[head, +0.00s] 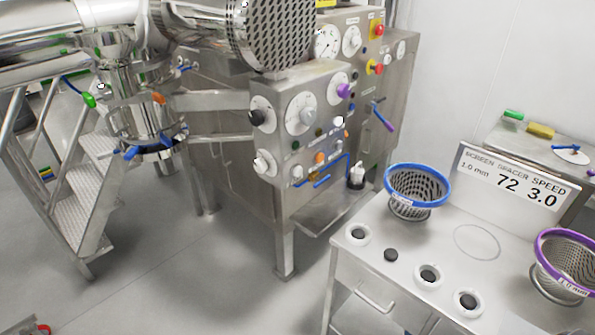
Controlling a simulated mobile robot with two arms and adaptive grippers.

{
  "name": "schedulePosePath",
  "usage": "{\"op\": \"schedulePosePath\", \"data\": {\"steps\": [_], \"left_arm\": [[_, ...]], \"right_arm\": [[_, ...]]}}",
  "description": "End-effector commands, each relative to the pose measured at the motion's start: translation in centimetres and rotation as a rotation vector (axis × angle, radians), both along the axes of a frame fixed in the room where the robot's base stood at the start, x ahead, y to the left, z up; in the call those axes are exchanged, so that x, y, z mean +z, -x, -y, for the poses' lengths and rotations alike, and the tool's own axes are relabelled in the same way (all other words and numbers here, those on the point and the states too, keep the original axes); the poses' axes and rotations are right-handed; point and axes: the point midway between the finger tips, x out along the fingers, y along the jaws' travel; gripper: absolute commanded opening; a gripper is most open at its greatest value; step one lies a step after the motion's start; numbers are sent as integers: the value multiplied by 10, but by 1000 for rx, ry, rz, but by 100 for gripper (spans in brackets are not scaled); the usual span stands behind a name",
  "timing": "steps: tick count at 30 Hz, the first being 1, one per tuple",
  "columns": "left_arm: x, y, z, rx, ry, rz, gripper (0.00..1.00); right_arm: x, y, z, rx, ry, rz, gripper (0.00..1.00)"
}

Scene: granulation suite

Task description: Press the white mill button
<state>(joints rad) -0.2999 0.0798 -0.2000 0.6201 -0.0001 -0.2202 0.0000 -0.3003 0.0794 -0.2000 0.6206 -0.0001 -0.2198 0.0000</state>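A small round white button (338,121) sits on the front face of the steel control cabinet (290,215), right of the large dial and below a purple knob. I cannot read its label, so I cannot tell for sure that it is the mill button. Nothing touches it or covers it. Neither of my grippers can be made out in the head view.
A steel bench (400,262) at front right carries a blue-rimmed basket (418,187), a purple-rimmed basket (566,262) and a sign (512,185). Steel steps (80,190) stand at left. The floor (190,280) before the cabinet is clear.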

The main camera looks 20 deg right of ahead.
Motion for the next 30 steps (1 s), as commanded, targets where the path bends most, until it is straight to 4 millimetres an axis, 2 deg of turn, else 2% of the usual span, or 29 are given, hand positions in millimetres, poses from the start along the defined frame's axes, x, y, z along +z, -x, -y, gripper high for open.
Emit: {"op": "schedulePosePath", "data": {"steps": [2,16,30], "left_arm": [[0,0,0,0,0,0,55],[0,0,0,0,0,0,55],[0,0,0,0,0,0,55]], "right_arm": [[0,0,0,0,0,0,31],[0,0,0,0,0,-1,0],[0,0,0,0,0,-1,0]]}}
